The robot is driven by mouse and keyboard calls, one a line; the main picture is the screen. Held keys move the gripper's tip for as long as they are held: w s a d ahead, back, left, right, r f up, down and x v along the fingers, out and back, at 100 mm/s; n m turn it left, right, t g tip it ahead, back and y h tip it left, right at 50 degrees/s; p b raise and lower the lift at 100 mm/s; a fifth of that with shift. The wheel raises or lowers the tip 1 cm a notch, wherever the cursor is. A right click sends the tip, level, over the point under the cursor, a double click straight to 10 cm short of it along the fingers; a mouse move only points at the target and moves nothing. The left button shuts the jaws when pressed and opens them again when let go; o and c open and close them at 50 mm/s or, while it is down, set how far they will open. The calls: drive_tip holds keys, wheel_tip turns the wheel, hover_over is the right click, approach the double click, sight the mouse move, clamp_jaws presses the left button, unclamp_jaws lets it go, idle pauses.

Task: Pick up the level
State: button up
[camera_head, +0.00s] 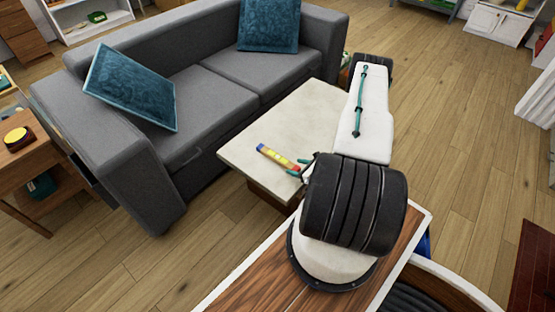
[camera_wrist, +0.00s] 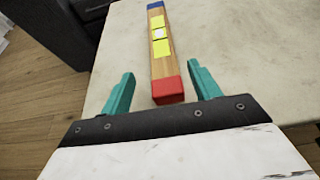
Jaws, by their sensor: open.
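The level (camera_head: 278,157) is a short wooden bar lying on the pale stone-topped table (camera_head: 245,144). It has a blue end, yellow patches around its middle and a red end. In the wrist view the level (camera_wrist: 160,65) points away from me, red end nearest. My gripper (camera_wrist: 158,80) is open, with teal fingers on either side of the red end and a gap on each side. In the head view my gripper (camera_head: 300,167) is at the red end, partly hidden by my arm. I cannot tell its exact height above the table.
A grey sofa (camera_head: 190,105) with blue cushions (camera_head: 130,88) stands behind the table. A wooden side table (camera_head: 30,150) with a yellow-topped object (camera_head: 18,136) is at the left. The tabletop around the level is clear. Open wooden floor (camera_head: 450,110) lies to the right.

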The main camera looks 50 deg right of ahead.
sight(290, 164)
drive_tip(key=x, duration=0.5)
drive_tip(key=shift+w+d+f, duration=0.2)
drive_tip(key=shift+w+f, duration=0.05)
drive_tip(key=c, duration=1.2)
